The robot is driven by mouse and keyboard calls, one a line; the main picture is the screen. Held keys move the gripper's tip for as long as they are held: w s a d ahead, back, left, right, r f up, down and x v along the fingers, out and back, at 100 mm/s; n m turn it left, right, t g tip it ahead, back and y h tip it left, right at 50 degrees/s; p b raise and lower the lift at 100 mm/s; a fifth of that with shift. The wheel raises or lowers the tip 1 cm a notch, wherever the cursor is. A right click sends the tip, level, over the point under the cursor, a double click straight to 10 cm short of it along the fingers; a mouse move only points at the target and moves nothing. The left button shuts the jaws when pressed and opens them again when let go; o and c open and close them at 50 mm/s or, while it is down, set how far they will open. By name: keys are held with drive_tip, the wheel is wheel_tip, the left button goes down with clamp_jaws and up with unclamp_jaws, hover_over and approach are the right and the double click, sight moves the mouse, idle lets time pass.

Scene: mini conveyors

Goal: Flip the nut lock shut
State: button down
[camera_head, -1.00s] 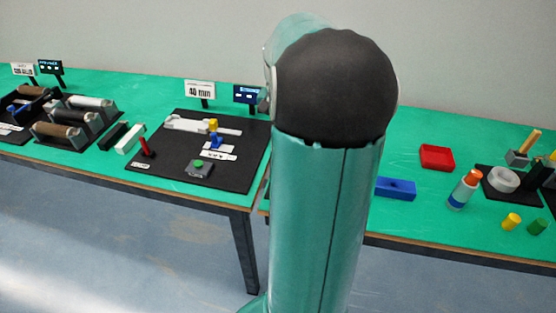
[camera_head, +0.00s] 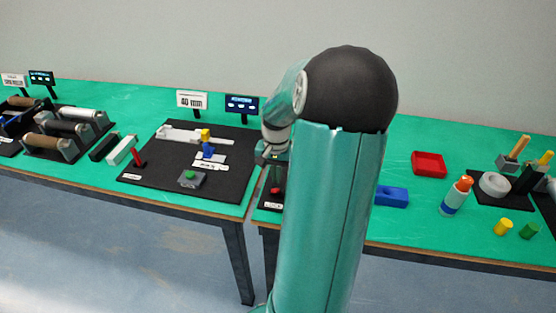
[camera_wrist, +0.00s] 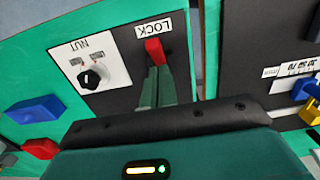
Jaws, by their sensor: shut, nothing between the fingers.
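The red lock lever (camera_wrist: 154,50) stands beside a white label reading "LOCK" (camera_wrist: 153,25) in the wrist view. A white plate marked "NUT" (camera_wrist: 92,58) with a black and white knob (camera_wrist: 93,76) lies to its left. My gripper (camera_wrist: 156,72) is shut and empty, its fingertips right at the red lever. I cannot tell whether they touch it. In the head view a red part (camera_head: 276,190), apparently the lever, shows on a black board (camera_head: 268,201), mostly hidden by my arm. My gripper is above this board, its fingers mostly hidden there.
To the left is a black board with a blue and yellow slider (camera_head: 207,148) and a green button (camera_head: 190,175). To the right are a blue block (camera_head: 391,196), a red tray (camera_head: 429,164) and a bottle (camera_head: 456,195). A gap separates the two tables.

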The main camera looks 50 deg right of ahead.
drive_tip(key=shift+s+a+f, duration=0.25)
drive_tip(key=shift+f, duration=0.15)
drive_tip(key=shift+a, duration=0.1)
